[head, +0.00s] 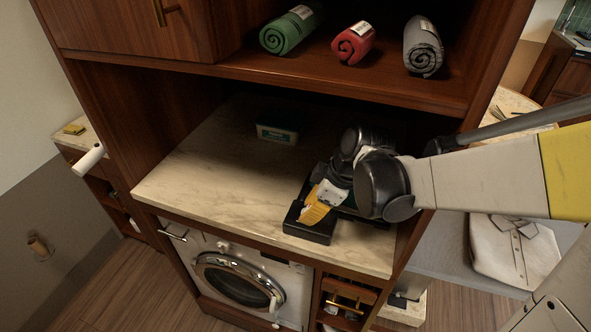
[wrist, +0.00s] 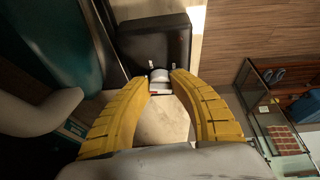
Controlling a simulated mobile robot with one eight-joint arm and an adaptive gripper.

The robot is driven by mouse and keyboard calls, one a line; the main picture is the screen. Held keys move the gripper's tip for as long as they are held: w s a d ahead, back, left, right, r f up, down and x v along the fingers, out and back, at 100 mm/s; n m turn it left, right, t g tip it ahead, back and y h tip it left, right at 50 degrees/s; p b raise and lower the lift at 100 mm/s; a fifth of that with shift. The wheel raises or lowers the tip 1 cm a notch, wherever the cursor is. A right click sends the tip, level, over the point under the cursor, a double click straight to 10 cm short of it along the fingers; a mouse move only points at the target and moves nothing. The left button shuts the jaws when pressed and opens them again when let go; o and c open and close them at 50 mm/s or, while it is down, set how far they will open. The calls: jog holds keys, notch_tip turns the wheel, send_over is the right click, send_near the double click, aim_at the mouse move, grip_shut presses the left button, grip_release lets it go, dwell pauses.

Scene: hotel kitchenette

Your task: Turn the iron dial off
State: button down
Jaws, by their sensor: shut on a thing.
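My gripper (head: 314,211) is over the front of the marble counter, and its yellow fingers reach down to a black block-shaped base (head: 307,232). In the wrist view the two yellow fingers (wrist: 163,82) curve in around a small grey-white dial (wrist: 160,75) and close on it from both sides. The dial is beside the black base (wrist: 155,42). A dark teal body (wrist: 60,45), perhaps the iron, fills the upper left of the wrist view. In the head view my arm hides the dial and most of the iron. The dial's markings cannot be read.
A small teal box (head: 277,133) lies farther back on the marble counter (head: 205,185). Rolled towels in green (head: 288,32), red (head: 352,44) and grey (head: 423,48) lie on the shelf above. A washing machine (head: 240,280) is below. The counter's left part is clear.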

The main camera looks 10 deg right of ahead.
jog(key=shift+s+f+n+g, duration=0.1)
jog(key=shift+n+g, duration=0.2)
jog(key=shift+n, duration=0.5)
jog(key=c, duration=1.4)
grip_release()
jog(key=shift+d, duration=0.1)
